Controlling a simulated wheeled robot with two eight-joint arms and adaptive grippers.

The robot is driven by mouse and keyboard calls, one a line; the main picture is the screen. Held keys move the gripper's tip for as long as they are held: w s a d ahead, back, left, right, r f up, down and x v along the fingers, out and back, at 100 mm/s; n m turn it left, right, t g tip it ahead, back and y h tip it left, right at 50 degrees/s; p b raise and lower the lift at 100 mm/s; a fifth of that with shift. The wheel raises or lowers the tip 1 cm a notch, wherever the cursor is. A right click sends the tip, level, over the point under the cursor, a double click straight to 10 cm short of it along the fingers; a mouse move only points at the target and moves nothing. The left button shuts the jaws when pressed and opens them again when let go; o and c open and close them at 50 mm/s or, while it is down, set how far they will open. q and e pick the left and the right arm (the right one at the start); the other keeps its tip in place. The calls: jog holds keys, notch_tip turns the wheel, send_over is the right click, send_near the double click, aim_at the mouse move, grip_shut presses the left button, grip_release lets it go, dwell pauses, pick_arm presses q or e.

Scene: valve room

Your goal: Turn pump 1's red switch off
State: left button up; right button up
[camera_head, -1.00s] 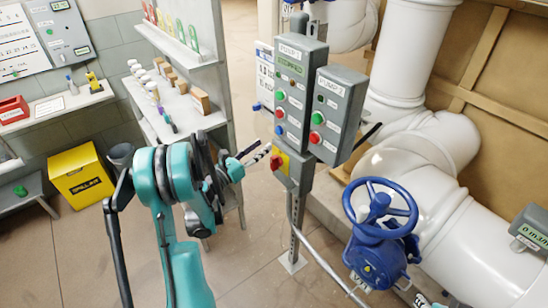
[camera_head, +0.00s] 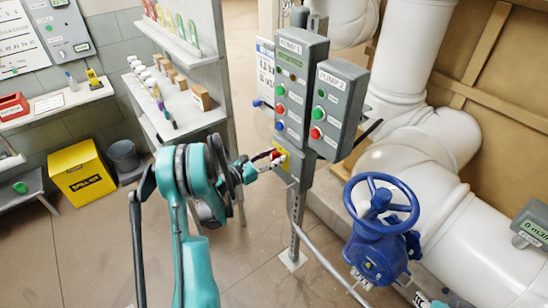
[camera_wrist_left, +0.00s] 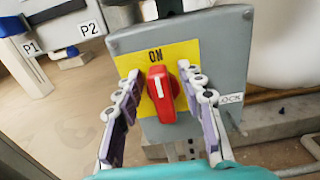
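The red switch (camera_head: 275,155) sits on a yellow plate (camera_head: 284,161) on the small grey box under the PUMP 1 panel (camera_head: 291,90). In the left wrist view the red switch (camera_wrist_left: 162,94) stands lengthwise up the picture, its white mark at the end near the black "ON" lettering (camera_wrist_left: 155,54). My left gripper (camera_head: 268,157) is at the switch. In the left wrist view its fingers (camera_wrist_left: 160,88) are spread on either side of the handle, with gaps showing; the right finger is closer. I cannot tell whether it touches.
The PUMP 2 panel (camera_head: 333,110) is right of PUMP 1. A blue valve wheel (camera_head: 381,205) and large white pipes (camera_head: 440,200) are to the right. A shelf (camera_head: 185,110) stands behind my left arm, with a yellow spill kit box (camera_head: 82,177) on the floor at left.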

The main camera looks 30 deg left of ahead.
pick_arm(q)
jog(key=c, duration=0.8)
jog(key=shift+c, duration=0.2)
